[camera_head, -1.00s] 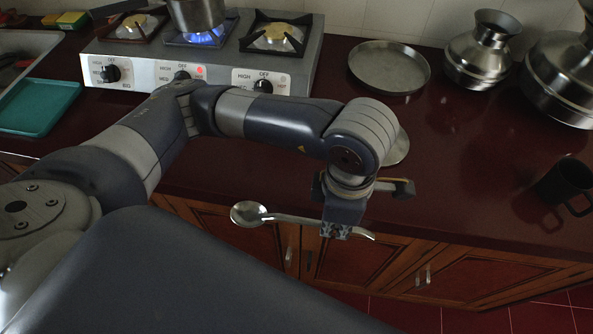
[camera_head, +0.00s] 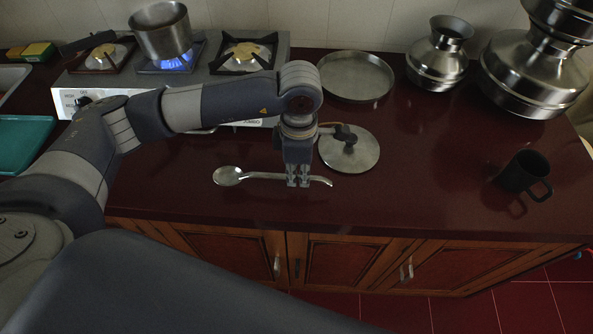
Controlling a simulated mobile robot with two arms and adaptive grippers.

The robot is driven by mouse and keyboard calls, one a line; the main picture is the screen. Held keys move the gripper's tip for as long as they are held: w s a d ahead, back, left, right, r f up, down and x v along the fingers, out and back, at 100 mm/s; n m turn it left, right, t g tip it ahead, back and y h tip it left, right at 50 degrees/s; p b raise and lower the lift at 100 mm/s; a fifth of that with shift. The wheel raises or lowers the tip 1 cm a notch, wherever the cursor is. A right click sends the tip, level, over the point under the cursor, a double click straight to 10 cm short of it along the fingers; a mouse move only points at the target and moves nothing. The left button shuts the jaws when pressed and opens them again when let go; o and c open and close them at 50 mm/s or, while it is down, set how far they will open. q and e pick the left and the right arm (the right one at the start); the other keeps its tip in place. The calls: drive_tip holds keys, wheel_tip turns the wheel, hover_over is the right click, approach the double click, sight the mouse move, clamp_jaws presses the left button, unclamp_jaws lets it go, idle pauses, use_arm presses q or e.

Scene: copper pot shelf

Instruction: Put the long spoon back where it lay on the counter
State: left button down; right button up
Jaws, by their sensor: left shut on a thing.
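The long spoon (camera_head: 264,176) is silver, with its bowl to the left and its handle reaching right. My left gripper (camera_head: 298,184) is shut on the spoon's handle, right of its middle. The spoon is level over the dark red counter (camera_head: 200,205), near its front edge; I cannot tell whether it touches the surface. My right gripper is not in view.
A round metal lid (camera_head: 365,152) with a dark knob lies just right of my left gripper. A round tray (camera_head: 356,76), metal pots (camera_head: 437,58) and a gas stove (camera_head: 260,85) with a lit burner stand behind. A black mug (camera_head: 522,172) stands at right. Counter between lid and mug is clear.

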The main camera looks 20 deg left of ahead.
use_arm(q)
drive_tip(key=shift+w+a, duration=0.45)
drive_tip(key=shift+w, duration=0.1)
wheel_tip(320, 180, down, 2)
drive_tip(key=shift+f+p, duration=0.25)
drive_tip(key=shift+p, duration=0.45)
drive_tip(key=shift+f, duration=0.4)
drive_tip(key=shift+f, duration=0.1)
drive_tip(key=c, duration=1.7)
unclamp_jaws()
